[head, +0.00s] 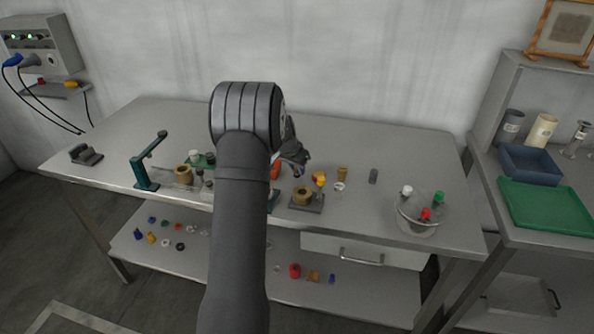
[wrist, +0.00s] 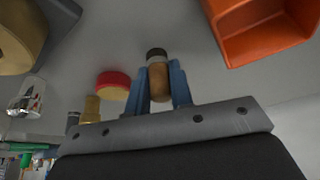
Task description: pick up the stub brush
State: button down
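The stub brush (wrist: 159,80), a short tan cylinder with a dark end, lies between the blue fingers of my gripper (wrist: 160,84) in the wrist view. The fingers appear to press on it from both sides with no clear gap, and its dark end reaches past the fingertips. In the head view my gripper (head: 296,158) is above the middle of the table, partly behind my arm. The brush cannot be made out there.
An orange box (wrist: 259,30) is at the upper right of the wrist view; a red-topped piece (wrist: 113,83) is close left of the fingers. On the table (head: 400,165) stand a green stand (head: 143,172) and a clear bowl (head: 415,225). The back right is clear.

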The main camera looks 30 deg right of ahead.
jog(key=shift+r, duration=0.15)
notch_tip(320, 180, up, 4)
jog(key=shift+r, duration=0.1)
jog(key=s+d+r, duration=0.4)
jog(key=s+r, duration=0.2)
jog(key=s, duration=0.4)
send_over(321, 172)
jog(key=a, duration=0.1)
jog(key=f, duration=0.2)
jog(key=shift+s+a+f, duration=0.1)
jog(key=shift+s+f, duration=0.05)
jog(key=shift+f, duration=1.2)
jog(key=shift+s+f, duration=0.15)
jog(key=shift+f, duration=1.15)
jog(key=shift+f, duration=0.6)
jog(key=shift+r, duration=0.1)
notch_tip(321, 172, up, 7)
dwell(0.4)
